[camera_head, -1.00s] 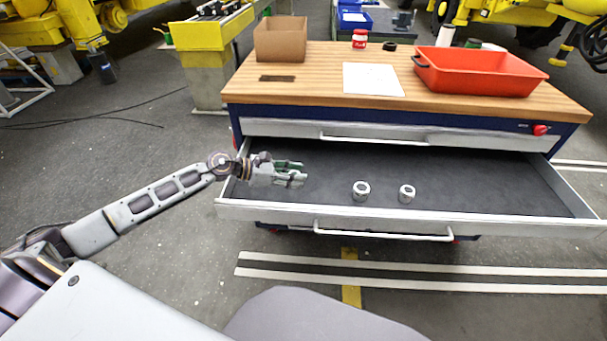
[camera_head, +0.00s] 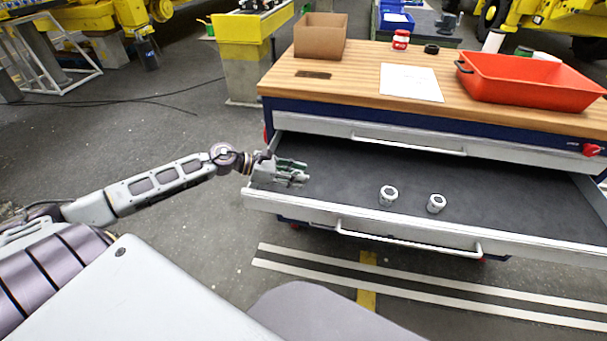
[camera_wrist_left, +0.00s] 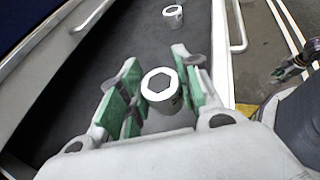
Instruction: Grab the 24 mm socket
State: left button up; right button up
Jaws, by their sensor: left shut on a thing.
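My left gripper (camera_head: 298,176) is over the left end of the open drawer (camera_head: 340,175). In the left wrist view, its green-padded fingers (camera_wrist_left: 156,60) are shut on a white socket (camera_wrist_left: 161,92) with a dark hexagonal opening facing the camera. Dark marking on its side is too small to read. In the head view the fingers hide this socket. Two more white sockets, a left one (camera_head: 388,196) and a right one (camera_head: 436,204), stand upright in the drawer, to the right of the gripper. One loose socket (camera_wrist_left: 173,14) shows at the top of the left wrist view.
The drawer's front handle (camera_head: 408,240) and side walls surround the dark drawer floor. The wooden worktop (camera_head: 360,80) above carries a cardboard box (camera_head: 320,37), a white sheet (camera_head: 411,83) and a red tray (camera_head: 530,85). The rest of the drawer floor looks clear.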

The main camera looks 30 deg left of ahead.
pick_arm(q)
jog(key=shift+s+a, duration=0.55)
jog(key=shift+a, duration=0.2)
pick_arm(e)
jog(key=shift+s+d+f, duration=0.25)
jog(key=shift+s+d, duration=0.1)
jog(key=shift+s, duration=0.3)
jog(key=shift+w+a+r, duration=0.1)
jog(key=shift+w+a, duration=0.05)
jog(key=shift+a, duration=0.15)
